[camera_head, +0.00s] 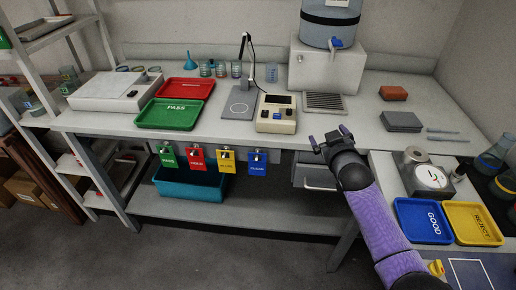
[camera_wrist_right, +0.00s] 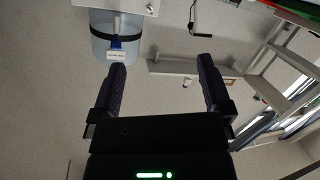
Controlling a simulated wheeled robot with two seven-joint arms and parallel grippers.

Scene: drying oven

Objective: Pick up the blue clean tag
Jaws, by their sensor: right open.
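The blue tag (camera_head: 258,163) hangs at the front edge of the bench, rightmost in a row with a green tag (camera_head: 167,156), a red tag (camera_head: 196,159) and a yellow tag (camera_head: 227,161). A small hook or clip shows at its top. My right gripper (camera_head: 331,137) is to the right of the blue tag, above the open drawer by the bench edge, apart from the tag. In the right wrist view the right gripper (camera_wrist_right: 161,68) is open with nothing between its fingers. The blue tag is not visible there. My left gripper is not in view.
A teal bin (camera_head: 190,186) stands on the lower shelf below the tags. A grey drawer (camera_head: 315,176) sticks out right of the blue tag. A beige meter (camera_head: 276,114) stands on the bench above it. Blue and yellow trays (camera_head: 423,221) lie at the right.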

